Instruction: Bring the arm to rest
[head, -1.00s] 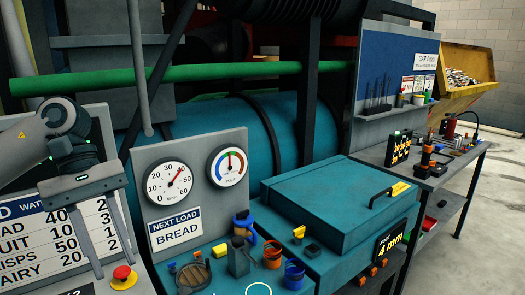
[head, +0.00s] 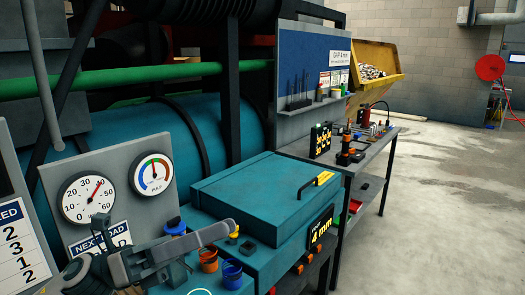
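My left gripper (head: 205,249) shows at the lower left, in front of the control panel and the teal machine's front ledge. My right gripper is not in view.
A grey panel with two dials (head: 89,199) stands behind my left gripper. A teal lidded box (head: 262,190) is to the right, then a workbench (head: 378,146) with tools. Open floor (head: 450,200) lies at the right.

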